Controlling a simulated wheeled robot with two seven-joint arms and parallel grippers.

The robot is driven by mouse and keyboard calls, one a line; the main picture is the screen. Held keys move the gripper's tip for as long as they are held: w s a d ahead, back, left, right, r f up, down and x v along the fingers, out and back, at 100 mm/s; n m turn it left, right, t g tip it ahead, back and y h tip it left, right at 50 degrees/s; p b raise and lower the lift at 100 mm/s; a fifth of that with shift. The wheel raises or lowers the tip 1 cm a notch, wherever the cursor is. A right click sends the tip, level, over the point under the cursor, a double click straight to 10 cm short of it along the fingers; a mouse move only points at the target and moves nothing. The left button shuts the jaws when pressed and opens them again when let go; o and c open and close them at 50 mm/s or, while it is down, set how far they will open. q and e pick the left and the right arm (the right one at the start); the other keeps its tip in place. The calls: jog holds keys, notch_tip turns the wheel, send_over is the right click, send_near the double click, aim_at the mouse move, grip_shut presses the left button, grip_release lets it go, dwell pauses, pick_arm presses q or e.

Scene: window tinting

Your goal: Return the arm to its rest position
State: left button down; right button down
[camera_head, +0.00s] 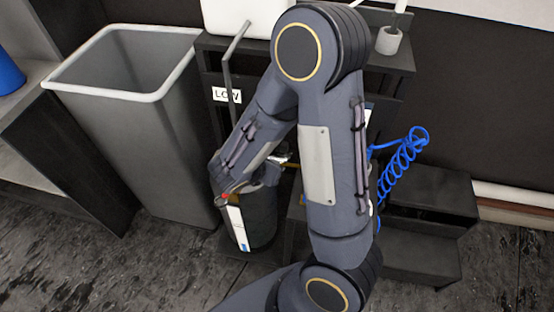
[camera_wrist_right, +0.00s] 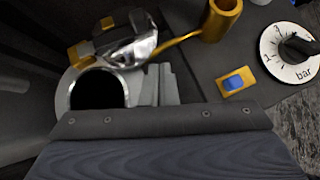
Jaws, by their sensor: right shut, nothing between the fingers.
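My right arm rises from the bottom of the head view, bends at the elbow and reaches down to the left. Its wrist end is beside the top of a dark cylindrical container with a white label (camera_head: 236,222). In the right wrist view, grey pieces at the edge of my right gripper (camera_wrist_right: 162,84) show beyond its dark body; it is shut and empty. A shiny silver fitting (camera_wrist_right: 136,46) with a brass pipe is close by. Its fingertips are hidden in the head view. My left gripper is in neither view.
A grey bin (camera_head: 140,120) stands left of the arm. A dark cart (camera_head: 400,62) is behind it, with a white container (camera_head: 232,16) on top. A coiled blue hose (camera_head: 400,160) hangs near dark steps (camera_head: 430,195). A white gauge marked "bar" (camera_wrist_right: 286,68) is at the right.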

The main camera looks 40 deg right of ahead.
jog(key=s+a+r+m+g+y+p, duration=0.25)
jog(key=s+r+m+y+p, duration=0.4)
jog(key=s+r+m, duration=0.75)
jog(key=a+r+m+t+y+p, duration=0.5)
jog(key=r+m, duration=0.4)
jog(key=r, duration=0.3)
jog(key=shift+s+a+r+m+y, duration=0.3)
jog(key=shift+a+m+y, duration=0.1)
jog(key=shift+a, duration=0.2)
